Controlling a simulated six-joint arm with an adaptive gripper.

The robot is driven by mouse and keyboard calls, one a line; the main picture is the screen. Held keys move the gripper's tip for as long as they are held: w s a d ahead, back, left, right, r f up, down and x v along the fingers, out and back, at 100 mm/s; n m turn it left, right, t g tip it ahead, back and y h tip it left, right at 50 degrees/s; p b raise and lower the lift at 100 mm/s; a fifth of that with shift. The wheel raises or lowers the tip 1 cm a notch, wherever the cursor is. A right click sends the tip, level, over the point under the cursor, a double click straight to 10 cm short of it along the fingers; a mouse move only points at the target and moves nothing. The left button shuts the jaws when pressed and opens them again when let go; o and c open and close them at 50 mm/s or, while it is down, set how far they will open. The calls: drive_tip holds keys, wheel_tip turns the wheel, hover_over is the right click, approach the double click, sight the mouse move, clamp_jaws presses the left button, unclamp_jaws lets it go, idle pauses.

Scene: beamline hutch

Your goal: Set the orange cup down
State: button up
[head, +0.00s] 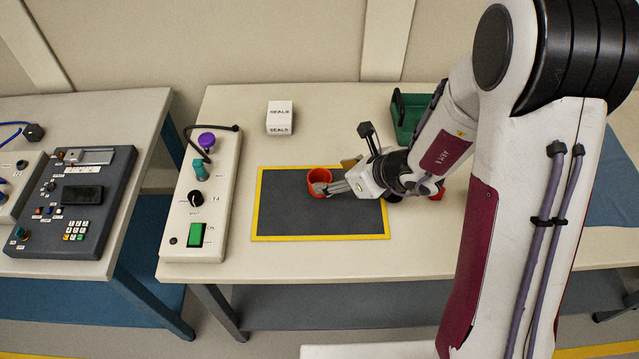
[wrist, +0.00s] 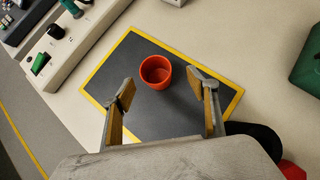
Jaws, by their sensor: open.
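The orange cup (head: 319,181) stands upright on the dark mat with a yellow border (head: 290,220), near the mat's far edge in the head view. In the wrist view the cup (wrist: 155,72) looks empty and sits beyond the fingertips, on the mat (wrist: 160,112). My gripper (head: 325,188) is at the near right side of the cup in the head view. In the wrist view my gripper (wrist: 163,88) is open, its two fingers wide apart, with nothing between them. The cup appears clear of both fingers there.
A white control box (head: 203,200) with knobs and a green switch stands left of the mat. A white SEALS box (head: 280,117) is at the back. A green bin (head: 404,112) stands at back right, partly behind my arm. A red thing (wrist: 292,170) shows near my gripper.

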sight(312, 179)
drive_tip(key=shift+w+a+f, duration=0.2)
drive_tip(key=shift+a+f, duration=0.05)
drive_tip(key=shift+f, duration=0.1)
drive_tip(key=shift+w+a+f, duration=0.25)
drive_tip(key=shift+a+f, duration=0.35)
drive_tip(key=shift+w+a+f, duration=0.25)
drive_tip(key=shift+a+f, duration=0.3)
drive_tip(key=shift+x, duration=0.95)
drive_tip(key=c, duration=1.3)
drive_tip(key=shift+o, duration=0.2)
drive_tip(key=shift+r, duration=0.15)
wheel_tip(312, 179, up, 10)
